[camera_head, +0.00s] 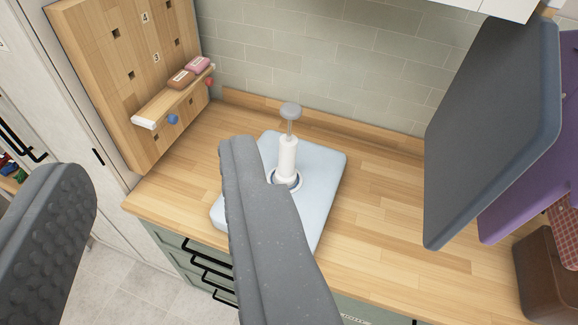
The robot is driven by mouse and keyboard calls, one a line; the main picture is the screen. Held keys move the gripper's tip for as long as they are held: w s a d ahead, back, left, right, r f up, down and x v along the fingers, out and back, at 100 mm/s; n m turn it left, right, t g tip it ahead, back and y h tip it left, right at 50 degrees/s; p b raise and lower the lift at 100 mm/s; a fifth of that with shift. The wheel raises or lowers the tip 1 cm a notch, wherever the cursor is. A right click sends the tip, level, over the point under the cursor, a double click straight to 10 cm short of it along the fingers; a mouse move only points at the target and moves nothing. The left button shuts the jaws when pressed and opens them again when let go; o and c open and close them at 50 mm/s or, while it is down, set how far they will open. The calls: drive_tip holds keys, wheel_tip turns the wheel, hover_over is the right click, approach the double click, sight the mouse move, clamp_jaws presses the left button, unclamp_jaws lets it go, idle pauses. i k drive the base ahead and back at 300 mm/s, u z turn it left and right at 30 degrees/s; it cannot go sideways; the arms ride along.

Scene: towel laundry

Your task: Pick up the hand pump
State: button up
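The hand pump (287,155) is a white upright cylinder with a thin rod and a round grey knob on top. It stands on a round valve-like ring on a pale blue, flat, rounded pack (325,165) on the wooden counter. My gripper (156,162) is open, with its two grey fingers wide apart and nothing between them. The right finger covers the left and front part of the pack. The pump shows just right of that finger's tip, outside the gap between the fingers.
A wooden pegboard (110,75) with a small shelf (175,97) stands at the left. A large dark grey panel (500,125) and a purple one (530,205) hang at the right, above a brown box (545,275). The wooden counter (385,215) is clear right of the pack.

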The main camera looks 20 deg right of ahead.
sight(285, 173)
drive_tip(key=i, duration=1)
